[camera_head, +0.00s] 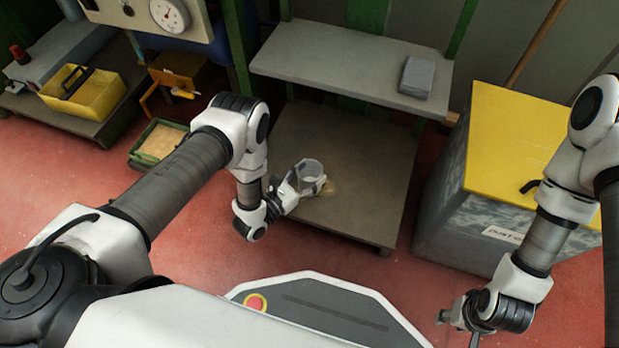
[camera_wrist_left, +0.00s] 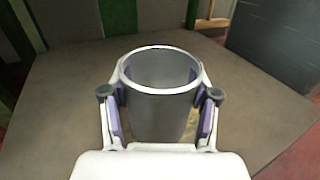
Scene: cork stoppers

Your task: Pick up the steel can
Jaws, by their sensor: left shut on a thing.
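The steel can (camera_head: 311,170) is a grey, open-topped cylinder above the low brown platform in the head view. It also shows in the left wrist view (camera_wrist_left: 160,75), upright, with its rim facing up. My left gripper (camera_head: 306,184) is shut on it, one finger on each side, as the left wrist view (camera_wrist_left: 160,112) shows. I cannot tell whether the can touches the platform. My right gripper (camera_head: 455,317) is at the lower right of the head view, away from the can; its fingers are too small to read.
The brown platform (camera_head: 360,150) is mostly bare. A grey shelf (camera_head: 330,62) with a grey block (camera_head: 417,77) stands above its back. A yellow-lidded bin (camera_head: 520,140) is to the right. A yellow tray (camera_head: 95,100) and a green crate (camera_head: 158,142) are at left.

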